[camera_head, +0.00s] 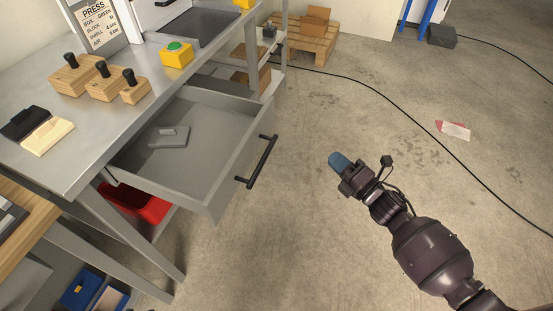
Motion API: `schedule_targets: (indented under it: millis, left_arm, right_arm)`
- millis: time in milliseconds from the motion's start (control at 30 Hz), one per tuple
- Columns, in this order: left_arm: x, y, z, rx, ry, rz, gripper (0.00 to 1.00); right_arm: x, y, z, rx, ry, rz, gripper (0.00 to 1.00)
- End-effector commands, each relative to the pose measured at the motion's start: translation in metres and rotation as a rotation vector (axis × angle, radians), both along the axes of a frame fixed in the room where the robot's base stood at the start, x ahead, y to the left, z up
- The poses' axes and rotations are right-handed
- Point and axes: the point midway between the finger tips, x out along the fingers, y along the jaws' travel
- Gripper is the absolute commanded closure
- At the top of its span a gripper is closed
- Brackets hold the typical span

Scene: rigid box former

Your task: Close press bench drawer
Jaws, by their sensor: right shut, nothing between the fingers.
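The press bench drawer (222,152) is grey and stands pulled well out from under the metal bench (135,62). Its dark bar handle (262,161) is on the front panel, on the right side of the drawer. A small grey object (169,137) lies inside on the drawer floor. My right gripper (337,160) has blue fingertips, is shut and empty, and hangs over the floor to the right of the handle, apart from it. My left gripper is not in view.
Wooden blocks with black knobs (122,87), a yellow box with a green button (176,54) and a press sign (98,22) stand on the bench. A red bin (140,203) is below. A cable (390,98) crosses the otherwise mostly clear floor.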

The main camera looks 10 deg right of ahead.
Motion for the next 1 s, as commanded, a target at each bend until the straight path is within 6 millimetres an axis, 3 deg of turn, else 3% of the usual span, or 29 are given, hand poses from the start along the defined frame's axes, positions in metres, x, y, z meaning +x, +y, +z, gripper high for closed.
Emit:
schedule_targets:
  millis: [300,533,833,1000]
  left_arm:
    - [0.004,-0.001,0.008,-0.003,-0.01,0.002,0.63]
    - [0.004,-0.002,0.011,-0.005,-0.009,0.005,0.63]
    - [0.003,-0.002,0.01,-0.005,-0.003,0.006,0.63]
    - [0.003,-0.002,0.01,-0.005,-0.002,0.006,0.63]
  right_arm:
    - [-0.027,0.017,-0.019,-0.511,-0.531,0.18,1.0]
    - [-0.05,0.028,-0.018,-0.717,-0.888,0.221,1.0]
    - [-0.053,0.033,-0.015,-0.798,-1.019,0.194,1.0]
    - [-0.044,0.049,-0.009,-0.797,-1.02,0.193,1.0]
